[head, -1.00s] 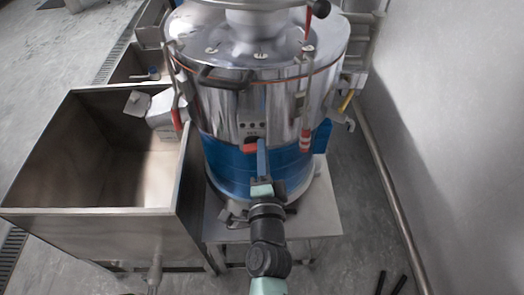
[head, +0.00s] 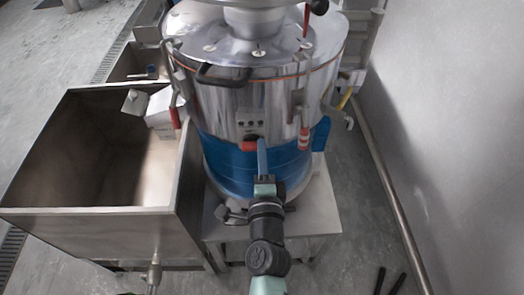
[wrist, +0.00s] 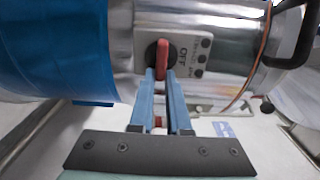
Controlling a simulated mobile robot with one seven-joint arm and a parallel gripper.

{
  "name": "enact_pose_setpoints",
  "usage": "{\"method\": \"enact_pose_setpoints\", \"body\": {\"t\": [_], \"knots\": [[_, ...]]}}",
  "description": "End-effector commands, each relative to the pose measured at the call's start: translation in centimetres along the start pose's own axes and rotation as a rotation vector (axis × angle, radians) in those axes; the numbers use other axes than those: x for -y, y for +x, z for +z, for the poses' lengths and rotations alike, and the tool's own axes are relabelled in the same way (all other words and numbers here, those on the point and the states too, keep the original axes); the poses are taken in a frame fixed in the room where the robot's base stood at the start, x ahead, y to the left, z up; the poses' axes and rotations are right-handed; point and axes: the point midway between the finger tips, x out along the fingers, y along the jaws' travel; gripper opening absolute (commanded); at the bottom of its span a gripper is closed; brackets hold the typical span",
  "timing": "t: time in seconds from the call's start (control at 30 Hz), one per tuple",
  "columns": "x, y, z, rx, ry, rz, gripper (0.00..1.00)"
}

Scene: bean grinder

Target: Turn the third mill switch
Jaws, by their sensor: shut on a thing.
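The mill (head: 255,90) is a shiny steel drum with a blue band around its lower part. Its grey control panel (head: 250,119) has several small dark round parts in a row and a red-handled switch (head: 248,146) below them. The panel also shows in the wrist view (wrist: 195,45), with "OFF" printed beside the switch. There the red switch handle (wrist: 163,58) lies on a dark round base. My gripper (head: 262,147) is in front of the panel. Its blue fingers (wrist: 161,78) are closed around the red handle; their far ends partly hide it.
A deep, open steel bin (head: 100,160) stands left of the mill. A red-tipped latch (head: 304,138) hangs on the mill right of the switch. A wall (head: 440,120) with a low pipe is at the right.

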Motion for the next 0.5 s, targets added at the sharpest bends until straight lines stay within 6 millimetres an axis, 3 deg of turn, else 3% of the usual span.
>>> {"method": "enact_pose_setpoints", "body": {"t": [0.03, 0.2, 0.5], "knots": [[0.24, 0.10, 0.23, 0.005, 0.002, -0.004, 0.18], [0.16, 0.09, 0.23, 0.005, 0.001, -0.003, 0.45], [0.04, -0.03, 0.09, 0.002, 0.000, -0.001, 0.45]]}}
